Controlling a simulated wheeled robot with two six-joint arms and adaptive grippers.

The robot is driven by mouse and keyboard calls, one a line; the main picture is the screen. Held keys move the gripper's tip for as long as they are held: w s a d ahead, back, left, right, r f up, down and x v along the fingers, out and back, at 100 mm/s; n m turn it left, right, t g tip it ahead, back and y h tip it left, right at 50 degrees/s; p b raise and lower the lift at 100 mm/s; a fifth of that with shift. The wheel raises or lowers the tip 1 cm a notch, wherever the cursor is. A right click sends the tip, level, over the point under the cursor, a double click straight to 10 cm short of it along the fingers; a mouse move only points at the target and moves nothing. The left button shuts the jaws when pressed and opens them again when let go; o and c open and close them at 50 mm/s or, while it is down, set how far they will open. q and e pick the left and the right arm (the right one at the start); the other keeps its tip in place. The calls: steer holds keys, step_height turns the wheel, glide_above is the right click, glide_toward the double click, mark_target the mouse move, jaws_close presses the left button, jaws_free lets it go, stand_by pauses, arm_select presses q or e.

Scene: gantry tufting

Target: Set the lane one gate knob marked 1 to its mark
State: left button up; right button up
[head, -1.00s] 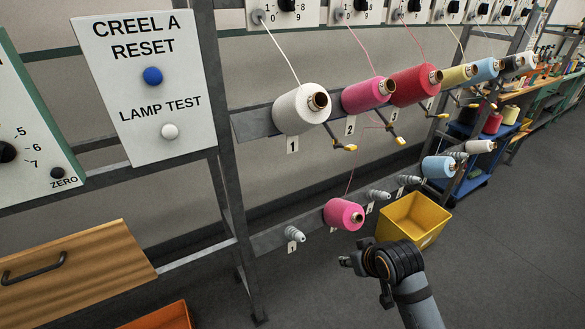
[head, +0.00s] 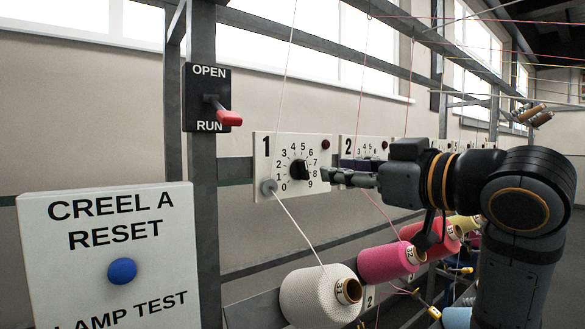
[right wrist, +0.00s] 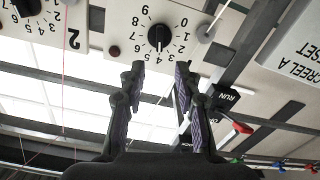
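The lane one gate knob (head: 300,170) is a black knob on a white plate marked 1 (head: 265,147), with a dial from 0 to 9. In the right wrist view, upside down, the knob (right wrist: 158,37) has a white line pointing toward the 4 and 5 side of the dial. My right gripper (head: 328,177) is close to the plate, just right of the knob in the head view. In the right wrist view my right gripper (right wrist: 159,72) is open and empty, its fingers apart with the knob ahead between them. I cannot see contact. My left gripper is not in view.
The lane 2 plate (head: 349,148) is beside it, partly behind my right arm. A red-handled OPEN/RUN lever (head: 228,118) is up left. A white yarn (head: 298,228) runs from plate 1 to a white cone (head: 315,298). The reset panel (head: 60,260) is lower left.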

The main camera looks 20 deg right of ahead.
mark_target(305, 163)
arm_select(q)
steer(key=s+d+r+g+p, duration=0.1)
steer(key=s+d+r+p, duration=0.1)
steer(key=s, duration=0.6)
arm_select(e)
steer(key=x, duration=0.1)
steer(key=p+x, duration=0.1)
steer(key=x, duration=0.1)
steer(key=r+x, duration=0.1)
steer(key=x, duration=0.1)
steer(key=shift+w+a+p, duration=0.15)
steer(key=shift+a+p, duration=0.2)
steer(key=shift+p, duration=0.05)
steer(key=x, duration=0.2)
steer(key=shift+w+f+p, duration=0.2)
steer(key=shift+w+p, duration=0.1)
steer(key=shift+p, duration=0.1)
steer(key=shift+d, duration=0.1)
steer(key=shift+w, duration=0.2)
steer(key=shift+c, duration=0.7)
steer(key=c, duration=0.5)
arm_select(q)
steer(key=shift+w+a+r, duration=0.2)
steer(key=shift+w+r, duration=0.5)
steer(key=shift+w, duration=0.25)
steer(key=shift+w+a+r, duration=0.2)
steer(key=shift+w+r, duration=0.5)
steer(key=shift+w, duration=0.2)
arm_select(e)
jaws_close()
